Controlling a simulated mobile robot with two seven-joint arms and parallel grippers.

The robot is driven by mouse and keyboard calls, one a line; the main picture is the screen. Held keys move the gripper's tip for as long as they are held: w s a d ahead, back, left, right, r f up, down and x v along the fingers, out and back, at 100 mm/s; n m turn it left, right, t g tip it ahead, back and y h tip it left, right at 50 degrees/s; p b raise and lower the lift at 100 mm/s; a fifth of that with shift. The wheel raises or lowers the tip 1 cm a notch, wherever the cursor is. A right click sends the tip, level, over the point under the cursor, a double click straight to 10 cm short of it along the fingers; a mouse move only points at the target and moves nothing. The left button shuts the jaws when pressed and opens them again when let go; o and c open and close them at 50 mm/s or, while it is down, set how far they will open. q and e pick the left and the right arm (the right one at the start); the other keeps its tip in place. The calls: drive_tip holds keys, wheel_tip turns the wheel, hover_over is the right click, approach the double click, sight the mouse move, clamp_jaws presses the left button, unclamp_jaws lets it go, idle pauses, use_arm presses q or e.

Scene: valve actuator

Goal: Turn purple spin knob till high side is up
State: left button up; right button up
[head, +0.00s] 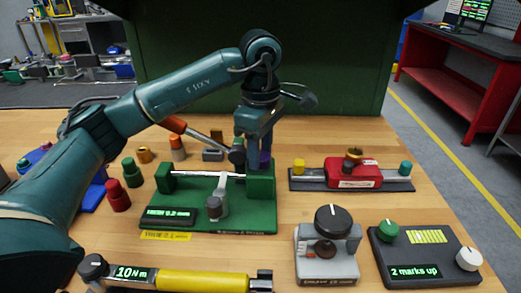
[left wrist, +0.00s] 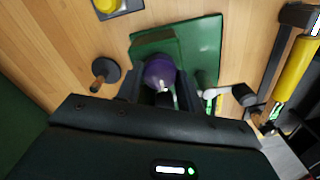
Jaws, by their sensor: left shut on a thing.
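The purple spin knob (left wrist: 160,72) sits at the end of the green fixture in the left wrist view. A sliver of the knob (head: 265,157) shows in the head view. My left gripper (head: 257,150) comes down from above, and its fingers (left wrist: 153,90) are closed around the knob. The fingers hide most of the knob, so I cannot tell which side is high. The green fixture (head: 245,217) has a metal rod, a grey lever and a lit display (head: 169,216). My right gripper is out of view.
A red block on a dark rail (head: 353,178) stands right of the fixture. A grey device with a black dial (head: 332,218) and a dark box reading "2 marks up" (head: 425,262) sit at front right. A yellow torque tool (head: 200,281) lies in front. Several small pegs stand at left.

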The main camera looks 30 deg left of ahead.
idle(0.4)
use_arm(q)
drive_tip(key=o, duration=1)
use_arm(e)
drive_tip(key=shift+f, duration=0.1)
use_arm(q)
wheel_tip(320, 180, up, 13)
drive_tip(key=p, duration=0.2)
drive_tip(key=shift+p, duration=0.3)
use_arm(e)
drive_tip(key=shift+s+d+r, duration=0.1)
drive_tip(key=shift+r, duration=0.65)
use_arm(q)
drive_tip(key=shift+r, duration=0.1)
